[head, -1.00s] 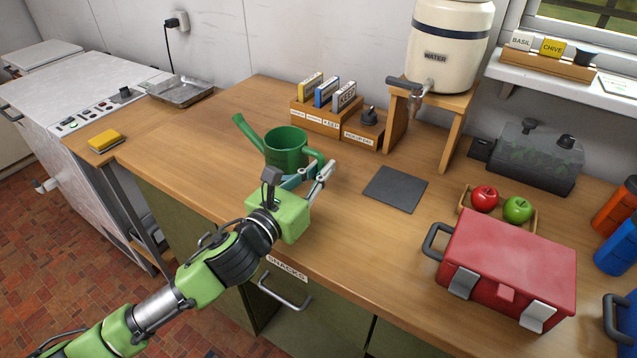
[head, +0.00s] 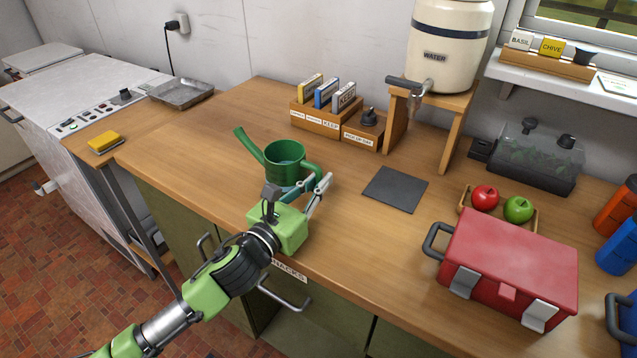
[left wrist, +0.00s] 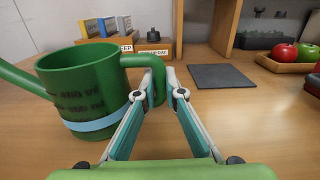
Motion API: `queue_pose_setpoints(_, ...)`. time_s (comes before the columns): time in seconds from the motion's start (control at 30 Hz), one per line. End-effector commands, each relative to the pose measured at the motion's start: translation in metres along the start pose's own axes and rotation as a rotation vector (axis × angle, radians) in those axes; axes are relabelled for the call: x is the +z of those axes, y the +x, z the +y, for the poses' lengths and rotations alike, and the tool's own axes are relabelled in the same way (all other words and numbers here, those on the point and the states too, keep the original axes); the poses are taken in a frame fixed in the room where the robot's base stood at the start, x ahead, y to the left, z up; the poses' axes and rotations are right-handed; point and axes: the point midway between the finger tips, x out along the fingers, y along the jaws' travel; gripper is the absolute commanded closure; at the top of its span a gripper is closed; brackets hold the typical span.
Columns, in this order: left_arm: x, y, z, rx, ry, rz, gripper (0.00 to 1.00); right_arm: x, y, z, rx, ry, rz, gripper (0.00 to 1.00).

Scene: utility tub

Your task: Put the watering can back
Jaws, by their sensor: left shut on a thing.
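The green watering can (head: 285,162) is near the front of the wooden counter (head: 215,125), its spout pointing up and left. My left gripper (head: 312,190) is shut on its handle, at the can's right side. In the left wrist view, the fingers of my left gripper (left wrist: 166,92) close in on the handle. The can (left wrist: 85,92) shows a pale blue band low on its body. I cannot tell whether its base touches the counter. A flat dark square mat (head: 395,189) lies empty to the right of the can. My right gripper is not in view.
Behind are labelled boxes with seed packets (head: 327,107) and a water crock (head: 450,45) on a wooden stand (head: 455,130). To the right are a red toolbox (head: 508,262) and a tray with apples (head: 485,197). A yellow sponge (head: 104,142) lies far left.

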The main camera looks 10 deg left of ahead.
Motion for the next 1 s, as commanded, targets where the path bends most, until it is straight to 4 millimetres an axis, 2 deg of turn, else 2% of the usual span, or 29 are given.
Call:
queue_pose_setpoints(0.03,-0.015,-0.002,-0.001,0.001,-0.007,0.025,1.0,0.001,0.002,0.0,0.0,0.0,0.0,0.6)
queue_pose_setpoints(0.1,-0.017,-0.002,-0.001,0.001,-0.009,0.029,1.0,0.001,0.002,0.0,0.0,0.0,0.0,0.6)
queue_pose_setpoints(0.13,-0.02,-0.002,-0.002,0.001,-0.012,0.034,0.83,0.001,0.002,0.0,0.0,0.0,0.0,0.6)
queue_pose_setpoints(0.17,-0.02,-0.003,-0.002,0.001,-0.012,0.035,0.75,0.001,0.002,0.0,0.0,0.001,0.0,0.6)
queue_pose_setpoints(0.5,-0.021,-0.003,-0.002,0.002,-0.016,0.037,0.74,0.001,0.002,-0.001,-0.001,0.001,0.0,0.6)
queue_pose_setpoints(0.67,-0.006,-0.002,-0.002,0.001,-0.016,0.035,0.74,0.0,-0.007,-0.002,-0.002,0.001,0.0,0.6)
queue_pose_setpoints(0.73,-0.01,-0.013,-0.002,0.002,-0.014,0.039,0.74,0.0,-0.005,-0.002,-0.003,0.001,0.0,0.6)
queue_pose_setpoints(1.0,-0.005,-0.067,-0.002,0.001,-0.01,0.033,0.74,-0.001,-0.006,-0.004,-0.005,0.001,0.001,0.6)
